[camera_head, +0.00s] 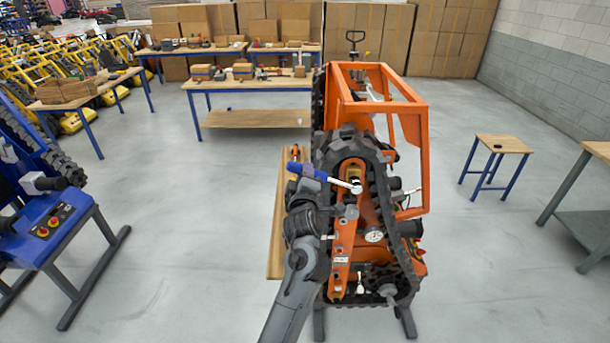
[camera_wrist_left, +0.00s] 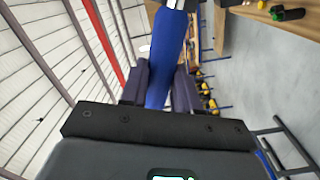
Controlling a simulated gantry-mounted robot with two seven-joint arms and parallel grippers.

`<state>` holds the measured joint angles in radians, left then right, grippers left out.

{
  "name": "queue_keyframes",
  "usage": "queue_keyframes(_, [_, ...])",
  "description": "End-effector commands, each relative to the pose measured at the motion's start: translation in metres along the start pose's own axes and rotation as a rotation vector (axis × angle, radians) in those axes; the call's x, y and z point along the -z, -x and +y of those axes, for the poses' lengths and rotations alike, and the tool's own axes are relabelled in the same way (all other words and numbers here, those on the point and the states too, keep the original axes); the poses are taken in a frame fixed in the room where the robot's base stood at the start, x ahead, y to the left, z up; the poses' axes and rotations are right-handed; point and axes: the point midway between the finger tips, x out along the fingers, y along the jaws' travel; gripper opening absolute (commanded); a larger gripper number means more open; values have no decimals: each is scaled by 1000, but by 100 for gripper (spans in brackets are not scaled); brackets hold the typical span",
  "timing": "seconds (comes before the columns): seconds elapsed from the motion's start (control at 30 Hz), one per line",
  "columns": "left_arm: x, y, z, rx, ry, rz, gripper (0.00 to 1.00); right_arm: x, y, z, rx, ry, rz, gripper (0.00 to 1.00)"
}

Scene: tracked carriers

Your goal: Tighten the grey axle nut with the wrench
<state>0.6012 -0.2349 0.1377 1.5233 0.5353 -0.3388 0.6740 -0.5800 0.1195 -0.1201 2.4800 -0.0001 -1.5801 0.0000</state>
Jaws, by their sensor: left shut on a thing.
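The wrench (camera_head: 338,183) has a blue handle and a bright metal shaft. It lies across the upper part of the orange tracked carrier (camera_head: 341,240), its head end by the track's upper wheel. My left gripper (camera_head: 307,172) is shut on the blue handle. The left wrist view shows the blue handle (camera_wrist_left: 165,60) between the two dark fingers (camera_wrist_left: 160,90). The grey axle nut cannot be made out clearly; the wrench head may cover it, and I cannot tell whether they touch. My right gripper is not in view.
The carrier's black track (camera_head: 385,180) and orange frame (camera_head: 421,135) rise close to the wrench. A wooden bench (camera_head: 277,225) stands just left of the carrier. A blue machine stand (camera_head: 60,237) is far left, a small stool (camera_head: 503,143) right. Open floor lies between.

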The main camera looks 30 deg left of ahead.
Motion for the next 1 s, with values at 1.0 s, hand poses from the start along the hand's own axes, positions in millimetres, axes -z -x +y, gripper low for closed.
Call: queue_keyframes(1.0, [1, -9, 2, -3, 1, 2, 0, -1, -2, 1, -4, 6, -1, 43])
